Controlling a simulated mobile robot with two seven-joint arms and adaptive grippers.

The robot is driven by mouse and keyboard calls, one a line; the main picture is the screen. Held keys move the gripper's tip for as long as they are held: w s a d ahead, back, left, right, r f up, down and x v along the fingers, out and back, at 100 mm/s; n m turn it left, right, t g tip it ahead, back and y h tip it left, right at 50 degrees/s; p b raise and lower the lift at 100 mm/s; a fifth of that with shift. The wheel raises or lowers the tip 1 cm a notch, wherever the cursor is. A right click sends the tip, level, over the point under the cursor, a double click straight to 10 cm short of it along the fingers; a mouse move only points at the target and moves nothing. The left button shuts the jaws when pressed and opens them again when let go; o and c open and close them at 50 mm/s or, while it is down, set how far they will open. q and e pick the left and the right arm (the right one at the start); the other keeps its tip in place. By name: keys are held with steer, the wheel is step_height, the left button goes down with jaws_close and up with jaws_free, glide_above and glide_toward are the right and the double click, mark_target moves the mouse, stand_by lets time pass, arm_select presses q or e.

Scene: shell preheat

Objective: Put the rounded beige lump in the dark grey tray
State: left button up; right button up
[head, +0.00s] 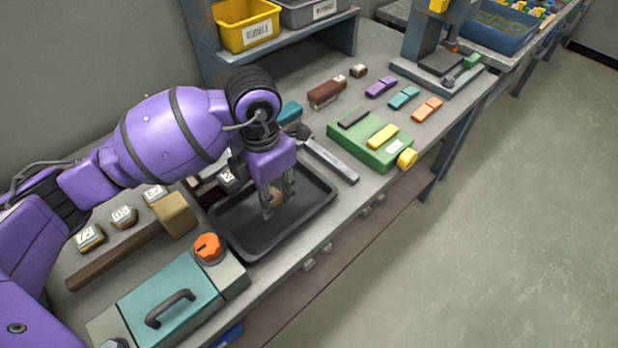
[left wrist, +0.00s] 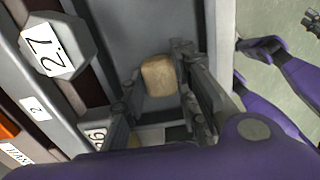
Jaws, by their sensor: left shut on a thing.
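The rounded beige lump (head: 276,197) is between the fingers of my left gripper (head: 277,203), which is shut on it. In the head view both are over the dark grey tray (head: 247,248). Whether the lump touches the tray floor cannot be told. In the left wrist view the lump (left wrist: 159,76) shows as a pale block beside the grey fingers. The fingers partly hide it. Purple and dark parts of my other arm show at the right of that view; its fingers are not clear.
A teal-lidded box (head: 170,300) with an orange knob (head: 208,247) stands at the tray's near left. A green block (head: 365,145) with coloured bars lies to the right. Numbered pieces (head: 124,216) and a brown bar (head: 112,257) lie left of the tray. Floor on the right is clear.

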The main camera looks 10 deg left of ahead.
mark_target(274, 201)
arm_select(q)
steer(key=shift+w+f, duration=0.65)
steer(key=shift+f, duration=1.65)
steer(key=shift+f, duration=0.2)
steer(key=o, duration=1.2)
steer(key=shift+c, duration=0.2)
steer(key=shift+r, duration=0.15)
step_height(274, 201, up, 12)
steer(key=shift+r, duration=0.1)
